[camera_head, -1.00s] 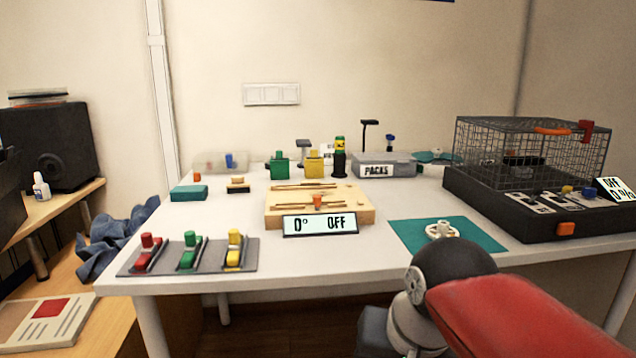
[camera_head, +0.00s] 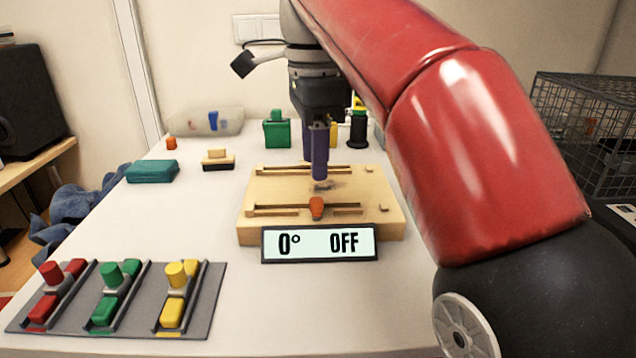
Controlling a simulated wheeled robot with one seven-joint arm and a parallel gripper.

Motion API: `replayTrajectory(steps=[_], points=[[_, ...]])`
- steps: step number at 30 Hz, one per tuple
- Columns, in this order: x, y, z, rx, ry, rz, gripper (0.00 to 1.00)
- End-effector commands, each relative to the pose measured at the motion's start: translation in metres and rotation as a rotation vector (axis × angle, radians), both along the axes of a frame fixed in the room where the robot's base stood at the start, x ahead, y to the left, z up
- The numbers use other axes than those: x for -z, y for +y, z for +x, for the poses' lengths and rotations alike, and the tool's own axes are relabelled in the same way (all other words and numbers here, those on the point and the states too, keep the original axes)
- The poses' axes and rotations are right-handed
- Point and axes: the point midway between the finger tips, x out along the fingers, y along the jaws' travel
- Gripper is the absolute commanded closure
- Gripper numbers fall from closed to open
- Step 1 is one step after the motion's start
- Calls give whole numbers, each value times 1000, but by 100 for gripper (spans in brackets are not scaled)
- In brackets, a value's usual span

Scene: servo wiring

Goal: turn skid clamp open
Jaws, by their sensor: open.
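A pale wooden board (camera_head: 275,190) lies on the white table with long slotted strips across its top. An orange knob (camera_head: 316,208) stands near its front edge; I take it for the skid clamp's handle, though no label shows. My gripper (camera_head: 314,172) points down over the middle of the board, just behind the orange knob in the picture. Its dark purple fingers are seen nearly edge-on, one partly hiding the other. It is open, with nothing seen held. A small grey part (camera_head: 323,186) shows below the fingertips; whether they touch it I cannot tell.
A display (camera_head: 320,243) reading "0° OFF" stands at the board's front. A grey rack (camera_head: 205,318) with red, green and yellow blocks lies front left. A teal block (camera_head: 152,171) and green block (camera_head: 277,130) stand behind. My red arm covers the right side; a wire cage (camera_head: 590,120) shows there.

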Motion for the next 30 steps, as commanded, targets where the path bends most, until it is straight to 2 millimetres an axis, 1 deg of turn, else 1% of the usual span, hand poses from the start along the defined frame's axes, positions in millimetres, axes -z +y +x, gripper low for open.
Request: replayTrajectory(steps=[1,3,9,14,22,23,30], points=[[12,0,-1,-2,2,1,59],[24,0,-1,-3,3,0,59],[52,0,-1,-3,2,1,59],[63,0,-1,-2,0,0,59],[64,0,0,-3,-2,0,59],[64,0,0,-3,-2,0,62],[64,0,-1,-3,-1,0,94]])
